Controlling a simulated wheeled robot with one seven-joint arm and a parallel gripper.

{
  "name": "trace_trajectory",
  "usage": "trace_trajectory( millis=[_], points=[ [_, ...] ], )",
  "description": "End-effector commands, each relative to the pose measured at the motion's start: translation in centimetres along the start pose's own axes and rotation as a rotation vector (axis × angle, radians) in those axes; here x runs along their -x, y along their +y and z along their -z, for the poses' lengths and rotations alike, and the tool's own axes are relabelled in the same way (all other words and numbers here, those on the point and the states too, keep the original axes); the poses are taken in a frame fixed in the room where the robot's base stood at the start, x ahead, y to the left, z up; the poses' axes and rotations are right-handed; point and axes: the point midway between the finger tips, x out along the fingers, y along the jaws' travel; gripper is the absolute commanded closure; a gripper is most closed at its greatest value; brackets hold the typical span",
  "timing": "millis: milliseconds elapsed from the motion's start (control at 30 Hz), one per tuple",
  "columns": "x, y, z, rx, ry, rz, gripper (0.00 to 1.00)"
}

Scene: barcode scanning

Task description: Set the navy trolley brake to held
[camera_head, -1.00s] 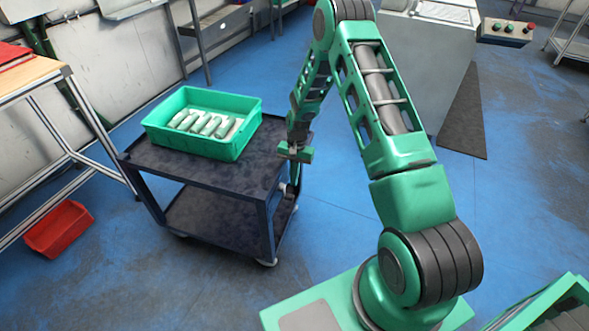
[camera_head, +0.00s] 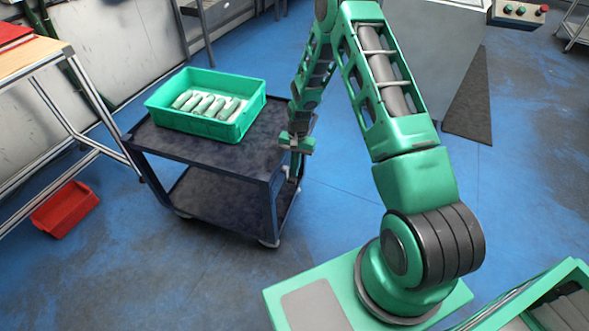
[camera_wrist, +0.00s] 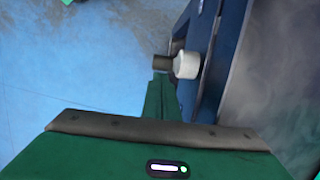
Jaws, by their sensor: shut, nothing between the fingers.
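The navy trolley (camera_head: 185,150) stands left of my arm, with a dark top and a lower shelf. My gripper (camera_head: 295,172) points down beside the trolley's right end and is shut and empty. In the wrist view, the closed green fingers (camera_wrist: 161,92) lie along the trolley's navy frame (camera_wrist: 232,35). The brake's setting cannot be read.
A green tray (camera_head: 160,113) with several pale items sits on the trolley top. A wood-topped bench (camera_head: 30,57) stands at the left, with a red bin (camera_head: 65,209) on the floor. A grey cabinet (camera_head: 440,60) stands behind my arm.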

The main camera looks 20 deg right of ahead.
Motion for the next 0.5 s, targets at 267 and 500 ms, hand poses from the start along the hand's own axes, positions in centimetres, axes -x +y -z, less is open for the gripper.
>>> trace_trajectory(
  millis=[267, 500],
  points=[
    [1.2, 0.2, 1.6, -0.001, 0.002, 0.001, 1.0],
    [5.3, 0.5, 3.2, -0.002, 0.004, 0.002, 1.0]
  ],
)
